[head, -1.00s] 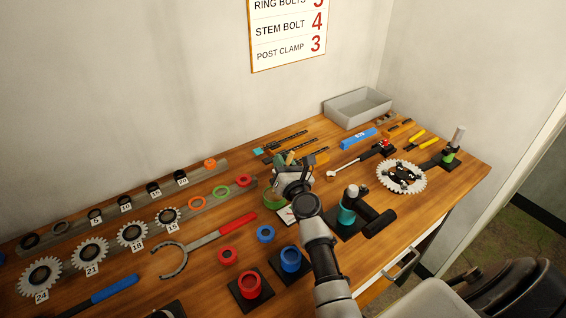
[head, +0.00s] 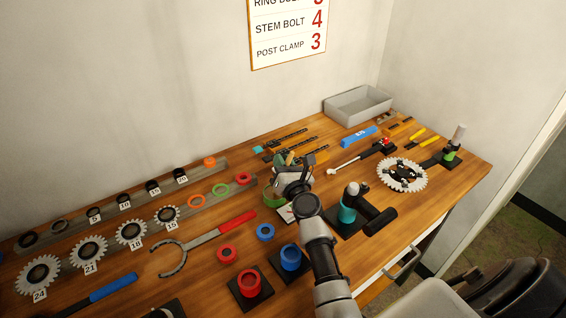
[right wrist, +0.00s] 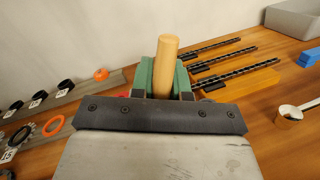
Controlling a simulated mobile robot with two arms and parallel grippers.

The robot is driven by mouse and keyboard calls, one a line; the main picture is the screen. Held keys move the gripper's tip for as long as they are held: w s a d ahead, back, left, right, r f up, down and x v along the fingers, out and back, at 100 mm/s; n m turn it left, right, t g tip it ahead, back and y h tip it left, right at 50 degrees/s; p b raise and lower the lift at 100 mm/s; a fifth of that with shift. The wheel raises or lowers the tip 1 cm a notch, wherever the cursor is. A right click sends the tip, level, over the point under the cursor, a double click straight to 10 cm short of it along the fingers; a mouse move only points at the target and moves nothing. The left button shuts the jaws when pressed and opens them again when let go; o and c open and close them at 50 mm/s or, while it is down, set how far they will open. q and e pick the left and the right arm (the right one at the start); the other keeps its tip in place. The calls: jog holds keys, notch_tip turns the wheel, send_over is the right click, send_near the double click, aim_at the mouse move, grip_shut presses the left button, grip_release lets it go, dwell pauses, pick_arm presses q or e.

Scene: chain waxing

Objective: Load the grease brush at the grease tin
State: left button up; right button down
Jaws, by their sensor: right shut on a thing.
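My right gripper (head: 286,170) is shut on the grease brush, whose pale wooden handle (right wrist: 165,66) stands up between the green finger pads in the right wrist view. The brush's bristle end is hidden in both views. A green round tin (head: 270,197), apparently the grease tin, stands on the bench just below and beside my right gripper in the head view, partly covered by it. I cannot tell whether the brush touches the grease. My left gripper is not in view.
The wooden bench holds a turquoise stand (head: 347,214) right of my arm, red (head: 249,283) and blue (head: 290,258) cups in front, and a red-handled hook tool (head: 236,222) at left. Rails with rings and sprockets lie further left. A grey bin (head: 357,108) stands at the back.

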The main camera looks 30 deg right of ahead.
jog(key=shift+f, duration=0.4)
dwell(0.8)
notch_tip(320, 180, up, 7)
jog(key=p, duration=0.6)
jog(key=shift+p, duration=0.4)
jog(key=shift+r, duration=0.1)
dwell(0.4)
